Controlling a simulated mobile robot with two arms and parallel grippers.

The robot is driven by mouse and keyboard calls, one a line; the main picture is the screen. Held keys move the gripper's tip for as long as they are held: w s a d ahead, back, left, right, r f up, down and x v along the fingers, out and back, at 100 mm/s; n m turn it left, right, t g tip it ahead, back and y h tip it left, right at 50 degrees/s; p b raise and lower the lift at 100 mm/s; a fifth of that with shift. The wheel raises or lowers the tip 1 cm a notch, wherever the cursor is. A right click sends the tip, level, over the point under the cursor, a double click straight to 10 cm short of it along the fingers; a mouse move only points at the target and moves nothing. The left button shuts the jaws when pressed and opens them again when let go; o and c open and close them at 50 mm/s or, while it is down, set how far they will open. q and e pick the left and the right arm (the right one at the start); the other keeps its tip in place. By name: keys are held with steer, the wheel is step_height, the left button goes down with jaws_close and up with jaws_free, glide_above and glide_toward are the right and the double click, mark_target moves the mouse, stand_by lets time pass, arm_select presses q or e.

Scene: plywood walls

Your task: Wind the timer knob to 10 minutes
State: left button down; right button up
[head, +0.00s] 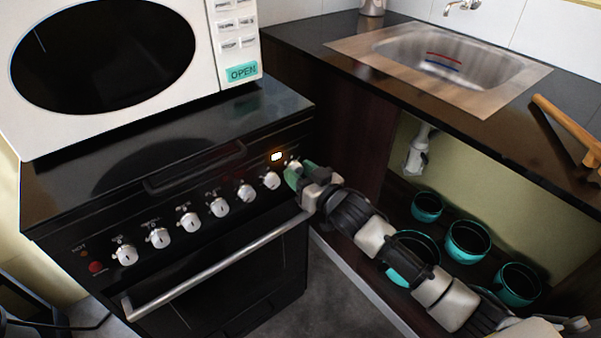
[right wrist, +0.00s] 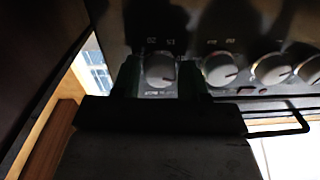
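In the right wrist view this knob (right wrist: 160,70) lies between the two dark fingers of my right gripper (right wrist: 160,78). The fingers stand close on both sides of it; whether they press on it is not clear. In the head view the green fingers of the right gripper (head: 296,174) partly cover the knob. Its pointer and the scale are too dark and small to read. My left gripper is not in view.
The black oven (head: 100,200) has several other knobs in a row and a long door handle (head: 215,266) below. A white microwave (head: 225,60) stands on top. At right are a counter with a sink (head: 450,60), a wooden-handled tool (head: 565,130) and teal pots (head: 468,240) below.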

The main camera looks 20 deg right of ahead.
steer(key=c, duration=0.6)
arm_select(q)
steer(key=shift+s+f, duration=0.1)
arm_select(e)
steer(key=shift+o, duration=0.2)
stand_by(0.4)
steer(key=o, duration=0.9)
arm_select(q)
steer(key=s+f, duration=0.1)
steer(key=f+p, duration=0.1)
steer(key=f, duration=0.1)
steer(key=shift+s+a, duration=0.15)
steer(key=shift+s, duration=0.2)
arm_select(e)
steer(key=v, duration=1)
steer(key=shift+s+d, duration=0.15)
steer(key=shift+s, duration=0.2)
